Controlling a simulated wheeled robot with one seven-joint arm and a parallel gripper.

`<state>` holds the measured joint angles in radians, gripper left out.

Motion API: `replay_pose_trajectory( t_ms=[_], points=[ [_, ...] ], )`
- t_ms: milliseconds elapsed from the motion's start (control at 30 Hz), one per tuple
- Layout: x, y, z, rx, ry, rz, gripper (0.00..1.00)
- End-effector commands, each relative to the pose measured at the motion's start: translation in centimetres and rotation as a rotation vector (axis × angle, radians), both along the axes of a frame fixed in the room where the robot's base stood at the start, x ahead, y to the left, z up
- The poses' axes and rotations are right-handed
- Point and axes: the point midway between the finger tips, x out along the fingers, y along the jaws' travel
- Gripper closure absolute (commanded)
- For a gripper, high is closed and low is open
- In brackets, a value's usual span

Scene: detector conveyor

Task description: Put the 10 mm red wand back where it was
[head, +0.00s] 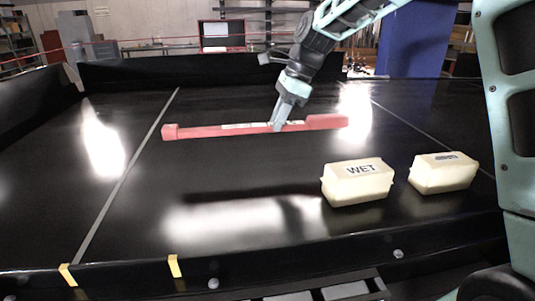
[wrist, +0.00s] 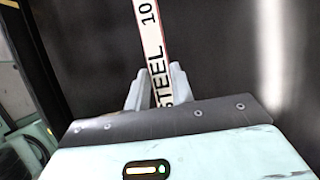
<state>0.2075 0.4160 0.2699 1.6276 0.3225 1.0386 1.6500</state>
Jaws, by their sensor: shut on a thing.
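The red wand (head: 215,131) is long, with a thicker block at each end and a white label strip along its top. It is held roughly level above the black belt, with its dark shadow on the surface below. My gripper (head: 279,121) is shut on the wand near its middle. In the wrist view, the wand (wrist: 149,35) runs up between the fingers of my gripper (wrist: 156,92), and its label reads "STEEL" and "10". The rest of the label is out of view or hidden by the gripper.
A cream block marked "WET" (head: 357,184) and a second cream block (head: 443,174) with an unreadable label sit on the black belt (head: 140,225) at the right. Two yellow tape marks (head: 174,266) (head: 68,274) are on the near edge. The belt's left and middle are clear.

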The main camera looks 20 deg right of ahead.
Motion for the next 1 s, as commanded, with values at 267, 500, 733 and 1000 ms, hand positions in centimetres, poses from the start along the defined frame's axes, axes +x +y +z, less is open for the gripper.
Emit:
replay_pose_trajectory(
  t_ms=[267,500,733,1000],
  points=[
    [-0.1,0.0,-4.0,0.001,0.006,-0.001,1.00],
    [-0.1,0.0,-6.7,0.001,0.004,0.001,1.00],
    [-0.1,0.0,-9.6,0.002,0.003,-0.001,1.00],
    [0.0,0.0,-9.9,0.001,0.000,0.000,1.00]
  ],
)
